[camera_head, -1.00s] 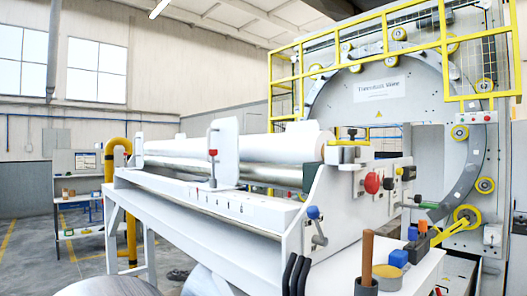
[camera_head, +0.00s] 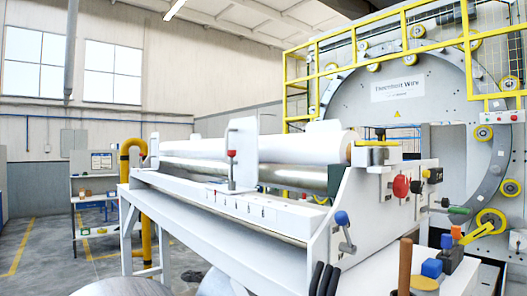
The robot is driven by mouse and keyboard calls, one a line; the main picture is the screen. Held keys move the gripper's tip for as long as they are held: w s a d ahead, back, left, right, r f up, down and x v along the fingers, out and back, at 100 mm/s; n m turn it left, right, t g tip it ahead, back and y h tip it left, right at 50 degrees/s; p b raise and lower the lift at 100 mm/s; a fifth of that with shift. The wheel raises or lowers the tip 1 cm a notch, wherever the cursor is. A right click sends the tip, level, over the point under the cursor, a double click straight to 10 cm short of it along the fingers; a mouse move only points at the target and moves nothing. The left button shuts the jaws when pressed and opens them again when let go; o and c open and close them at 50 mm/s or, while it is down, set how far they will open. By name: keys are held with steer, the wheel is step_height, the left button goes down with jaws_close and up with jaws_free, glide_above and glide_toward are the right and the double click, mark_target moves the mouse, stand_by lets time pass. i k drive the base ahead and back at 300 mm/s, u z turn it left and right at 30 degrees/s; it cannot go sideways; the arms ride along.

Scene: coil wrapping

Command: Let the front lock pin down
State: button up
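No part in view is marked as the front lock pin, so I cannot tell for sure which it is. A red-topped upright pin (camera_head: 231,168) stands at the white upright plate (camera_head: 243,150) on the long white roller bench. A blue-knobbed lever (camera_head: 343,228) sits on the near end of the bench, its knob up and its grey arm hanging below. A large red knob (camera_head: 401,186) is on the end housing to the right. My gripper is not in view.
A white roll (camera_head: 300,142) lies along the bench. The big ring machine (camera_head: 440,120) with yellow railing (camera_head: 400,42) stands behind right.

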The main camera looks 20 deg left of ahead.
mark_target(232, 154)
steer(key=z, duration=0.15)
steer(key=k, duration=0.75)
steer(key=u, duration=1)
steer(key=i, duration=1)
steer(key=u, duration=0.05)
